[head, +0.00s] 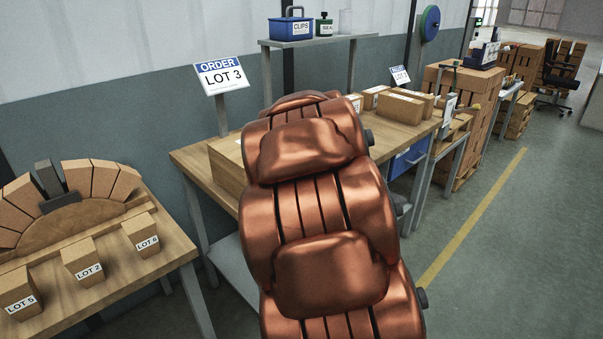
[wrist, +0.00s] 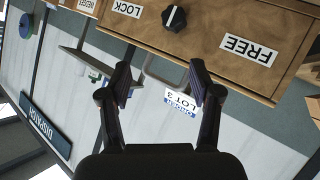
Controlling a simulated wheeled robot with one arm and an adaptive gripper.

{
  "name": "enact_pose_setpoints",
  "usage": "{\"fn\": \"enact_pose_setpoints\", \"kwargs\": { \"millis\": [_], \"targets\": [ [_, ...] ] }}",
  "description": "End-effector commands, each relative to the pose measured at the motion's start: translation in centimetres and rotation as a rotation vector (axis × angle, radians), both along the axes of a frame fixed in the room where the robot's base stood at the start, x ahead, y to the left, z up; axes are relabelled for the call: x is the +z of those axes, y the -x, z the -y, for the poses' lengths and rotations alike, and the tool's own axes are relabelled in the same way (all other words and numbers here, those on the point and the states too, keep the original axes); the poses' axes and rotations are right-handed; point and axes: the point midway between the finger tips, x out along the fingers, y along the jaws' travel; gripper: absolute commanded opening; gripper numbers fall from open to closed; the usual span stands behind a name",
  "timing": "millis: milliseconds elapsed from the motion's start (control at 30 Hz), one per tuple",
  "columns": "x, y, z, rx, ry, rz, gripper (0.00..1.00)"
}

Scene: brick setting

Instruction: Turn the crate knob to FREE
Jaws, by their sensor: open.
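In the wrist view, a black knob (wrist: 174,18) sits on the wooden crate face (wrist: 200,30). The view is turned, so the labels read upside down. The LOCK label (wrist: 127,8) lies left of the knob and the FREE label (wrist: 248,48) lies right of it. The knob carries a small pale mark; I cannot tell firmly which label it faces. My gripper (wrist: 160,82) is open and empty, its two fingers apart, below the knob in the picture and not touching it. In the head view my arm hides the gripper and the knob.
In the head view, a wooden box (head: 226,168) on the workbench is partly hidden by my arm. The ORDER LOT 3 sign (head: 221,75) stands behind it. Cartons (head: 400,107) lie on the bench. A left table (head: 165,258) holds LOT blocks.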

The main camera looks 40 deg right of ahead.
Motion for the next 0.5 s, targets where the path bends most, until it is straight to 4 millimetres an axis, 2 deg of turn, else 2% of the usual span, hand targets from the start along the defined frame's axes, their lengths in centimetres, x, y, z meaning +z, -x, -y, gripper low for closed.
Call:
{"fn": "enact_pose_setpoints", "kwargs": {
  "millis": [33,200,333,500],
  "targets": [
    [-1.1,-0.3,1.7,0.021,0.018,0.025,0.63],
    [-2.2,-1.9,4.7,0.147,0.059,0.138,0.63],
    [-3.7,-2.3,6.0,0.259,0.063,0.227,0.63],
    [-6.0,-1.6,6.3,0.403,0.023,0.343,0.63]
  ]
}}
